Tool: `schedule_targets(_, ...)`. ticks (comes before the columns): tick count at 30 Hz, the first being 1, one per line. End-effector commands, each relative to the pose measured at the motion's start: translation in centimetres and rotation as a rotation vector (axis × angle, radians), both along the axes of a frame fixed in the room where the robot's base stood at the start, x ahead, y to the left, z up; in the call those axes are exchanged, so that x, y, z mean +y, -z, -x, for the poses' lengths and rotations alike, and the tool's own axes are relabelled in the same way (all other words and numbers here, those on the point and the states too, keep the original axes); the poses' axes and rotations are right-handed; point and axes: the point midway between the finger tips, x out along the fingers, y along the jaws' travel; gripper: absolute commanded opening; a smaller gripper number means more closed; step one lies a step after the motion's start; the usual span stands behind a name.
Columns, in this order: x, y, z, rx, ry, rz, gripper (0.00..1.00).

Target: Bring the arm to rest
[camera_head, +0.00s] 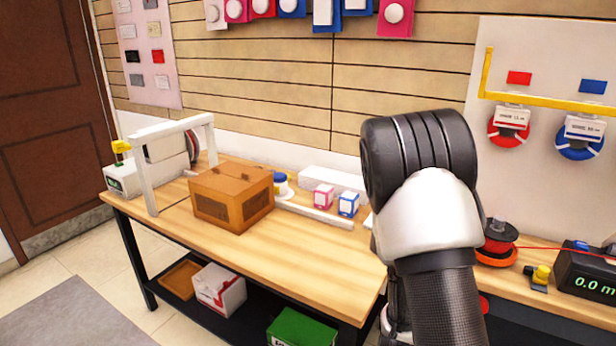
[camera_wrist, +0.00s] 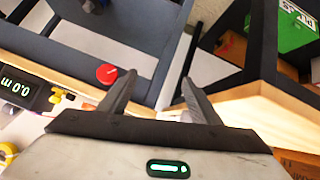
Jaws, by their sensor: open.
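My arm rises at the right of the head view, bent at a black and white joint, in front of the wooden workbench (camera_head: 290,255). My gripper (camera_wrist: 157,92) shows in the wrist view with its two grey fingers spread apart and nothing between them. The wrist view looks down past the bench edge (camera_wrist: 255,105). A red round knob (camera_wrist: 106,74) lies in the view beside the left finger. In the head view the gripper is hidden behind or below my arm.
On the bench stand a brown box (camera_head: 232,196), a pink-and-white box (camera_head: 322,196) and a blue-and-white box (camera_head: 348,204). A black display unit (camera_head: 588,275) and a red spool (camera_head: 499,240) stand at the right. Below are a green box (camera_head: 301,329) and a white box (camera_head: 219,289). Floor is clear at left.

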Motion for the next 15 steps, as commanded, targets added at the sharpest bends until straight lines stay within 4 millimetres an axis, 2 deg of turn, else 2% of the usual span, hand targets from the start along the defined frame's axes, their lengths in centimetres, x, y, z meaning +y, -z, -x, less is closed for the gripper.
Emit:
schedule_targets(1, 1.7, -2.2, -0.9, -0.012, -0.015, -0.075, 0.58)
schedule_targets(4, 5.1, -5.7, -1.4, 0.004, -0.062, -0.204, 0.58)
schedule_targets(8, 9.1, -10.9, -0.7, 0.035, -0.144, -0.327, 0.58)
schedule_targets(11, 11.5, -15.1, 1.1, 0.067, -0.215, -0.386, 0.58)
schedule_targets(15, 13.9, -20.5, 5.0, 0.120, -0.307, -0.417, 0.58)
